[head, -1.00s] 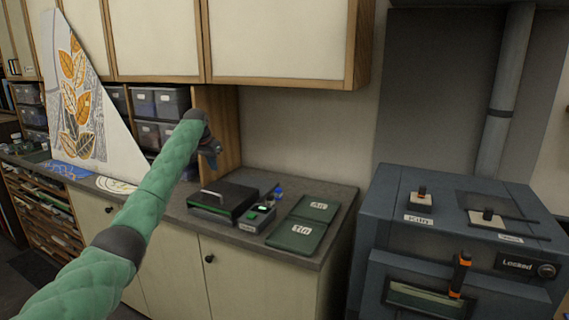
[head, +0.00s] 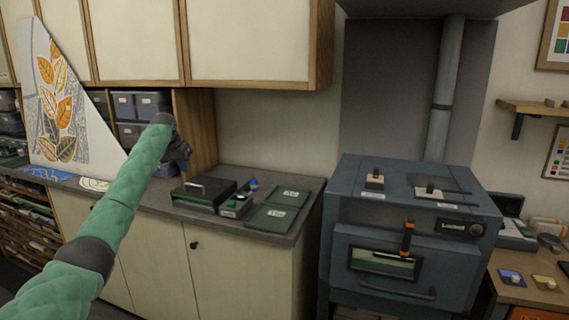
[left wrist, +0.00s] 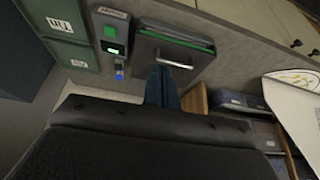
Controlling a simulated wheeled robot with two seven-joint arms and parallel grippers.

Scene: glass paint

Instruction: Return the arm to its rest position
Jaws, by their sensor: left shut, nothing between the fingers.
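My left arm, in a green padded sleeve, comes in from the lower left in the head view. Its gripper (head: 180,152) is above the back of the grey counter (head: 150,193), in front of the wooden shelf side. It is shut and empty. In the left wrist view the fingers (left wrist: 162,88) are together, pointing toward the black box with a handle (left wrist: 175,50). The gripper appears apart from the box and the counter. My right gripper is not in view.
The black box, a small grey device (head: 236,206) and two green cases (head: 270,217) rest on the counter. A tall leaf-patterned panel (head: 62,110) leans at left. A blue-grey kiln (head: 400,235) stands at right. Wall cabinets (head: 255,40) hang above.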

